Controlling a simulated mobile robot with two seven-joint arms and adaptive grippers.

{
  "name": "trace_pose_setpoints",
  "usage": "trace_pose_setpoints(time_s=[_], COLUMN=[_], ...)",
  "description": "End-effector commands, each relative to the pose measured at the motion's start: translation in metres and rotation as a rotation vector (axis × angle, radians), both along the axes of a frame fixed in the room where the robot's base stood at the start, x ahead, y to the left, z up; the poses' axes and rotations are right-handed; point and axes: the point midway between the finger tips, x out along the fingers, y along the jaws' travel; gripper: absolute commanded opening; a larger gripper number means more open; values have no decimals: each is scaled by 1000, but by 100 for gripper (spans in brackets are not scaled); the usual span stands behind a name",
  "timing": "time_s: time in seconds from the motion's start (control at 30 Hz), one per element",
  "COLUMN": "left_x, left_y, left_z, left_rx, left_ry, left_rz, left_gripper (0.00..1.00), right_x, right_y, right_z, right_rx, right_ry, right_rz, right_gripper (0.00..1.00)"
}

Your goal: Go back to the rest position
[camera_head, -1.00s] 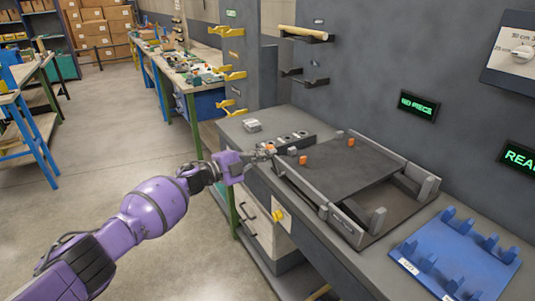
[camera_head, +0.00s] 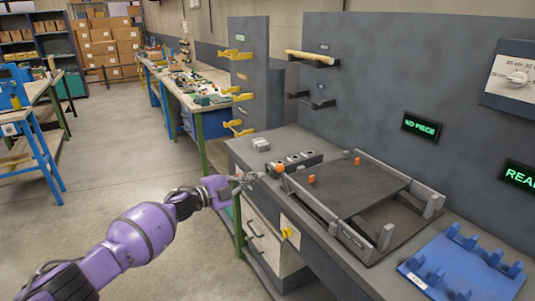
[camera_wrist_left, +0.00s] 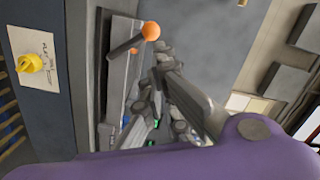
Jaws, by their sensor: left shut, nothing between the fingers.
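My left gripper (camera_head: 247,180) is shut and empty at the end of the purple arm. It is near the left front edge of the grey bench, close to a lever with an orange knob (camera_head: 279,168). The left wrist view also shows the gripper's grey fingers (camera_wrist_left: 158,92) and the orange knob (camera_wrist_left: 151,31) beyond them. I cannot tell whether the fingers touch the bench. My right gripper is not in view.
A grey fixture (camera_head: 362,190) with rails stands on the bench. A blue rack (camera_head: 462,265) lies at the right. A wooden rod (camera_head: 314,56) rests on wall brackets. A screen (camera_head: 421,126) reads "NO PIECE". The floor (camera_head: 110,180) at left is clear.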

Motion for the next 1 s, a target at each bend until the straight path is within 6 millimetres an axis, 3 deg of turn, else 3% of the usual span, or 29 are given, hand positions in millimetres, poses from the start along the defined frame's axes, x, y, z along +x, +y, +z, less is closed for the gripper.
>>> trace_pose_setpoints(time_s=[0.1,0.17,0.27,0.47,0.67,0.8,1.0], left_x=[11,9,-9,-60,-149,-227,-350], left_y=[-10,-20,-30,-33,-19,0,33], left_z=[28,34,14,-45,-127,-180,-237], left_rx=[-36,-77,-156,-283,-422,-511,-620], left_ry=[-34,-29,29,195,446,631,869], left_rz=[66,106,179,311,483,621,822], left_gripper=[0,0,0,0,0,0,0], right_x=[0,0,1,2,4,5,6], right_y=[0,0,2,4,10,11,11], right_z=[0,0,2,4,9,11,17], right_rx=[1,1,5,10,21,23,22], right_ry=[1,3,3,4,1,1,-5], right_rz=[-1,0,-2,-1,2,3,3], right_gripper=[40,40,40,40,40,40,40])
